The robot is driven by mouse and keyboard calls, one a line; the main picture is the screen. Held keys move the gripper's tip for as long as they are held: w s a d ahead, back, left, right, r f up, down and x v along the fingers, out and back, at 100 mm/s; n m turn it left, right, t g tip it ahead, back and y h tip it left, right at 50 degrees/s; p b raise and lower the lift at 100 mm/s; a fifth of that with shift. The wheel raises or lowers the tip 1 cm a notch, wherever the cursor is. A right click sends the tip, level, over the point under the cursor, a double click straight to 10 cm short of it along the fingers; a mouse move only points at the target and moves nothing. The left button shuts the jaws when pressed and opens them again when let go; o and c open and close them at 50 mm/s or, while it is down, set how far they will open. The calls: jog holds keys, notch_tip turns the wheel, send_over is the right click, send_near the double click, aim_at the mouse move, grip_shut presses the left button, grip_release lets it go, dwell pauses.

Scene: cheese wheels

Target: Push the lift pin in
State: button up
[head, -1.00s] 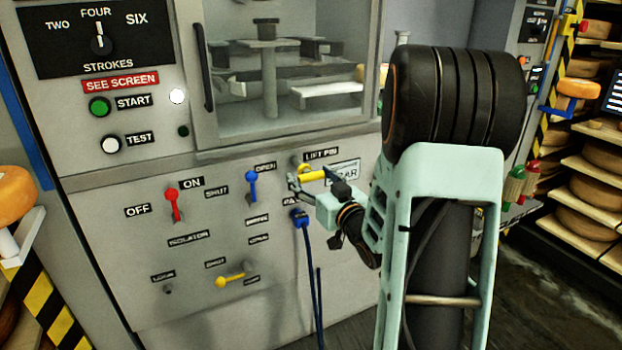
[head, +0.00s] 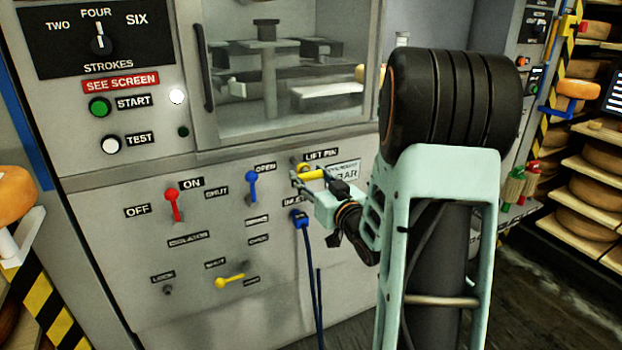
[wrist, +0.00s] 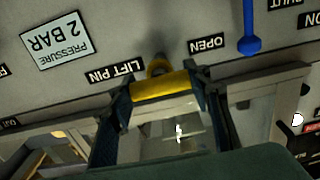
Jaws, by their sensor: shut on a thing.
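The lift pin has a yellow crossbar handle (wrist: 160,86) and sits on the grey machine panel below the LIFT PIN label (head: 321,155). In the wrist view, which is upside down, the handle lies between the two dark fingers of my gripper (wrist: 165,100), which is shut on it. A yellow collar (wrist: 158,66) shows on the panel right behind the handle. In the head view the handle (head: 312,174) shows at the tip of my gripper (head: 308,183), close to the panel. My fingers partly hide the pin's shaft, so its depth cannot be read clearly.
A blue lever (head: 252,186) stands left of the pin. A blue plug with a hanging cable (head: 300,219) is just below. A red isolator lever (head: 173,205) and a yellow lever (head: 229,281) are farther left. A glass guard (head: 285,80) is above.

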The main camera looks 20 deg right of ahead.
aim_at(300, 167)
jog(key=w+b, duration=0.1)
jog(key=w, duration=0.4)
jog(key=shift+w+a, duration=0.1)
jog(key=shift+w, duration=0.15)
jog(key=shift+w+r, duration=0.1)
jog(key=shift+r, duration=0.05)
jog(key=o, duration=1.7)
jog(key=shift+w, duration=0.1)
jog(key=shift+o, duration=0.2)
jog(key=s, duration=1.2)
jog(key=shift+d, duration=0.2)
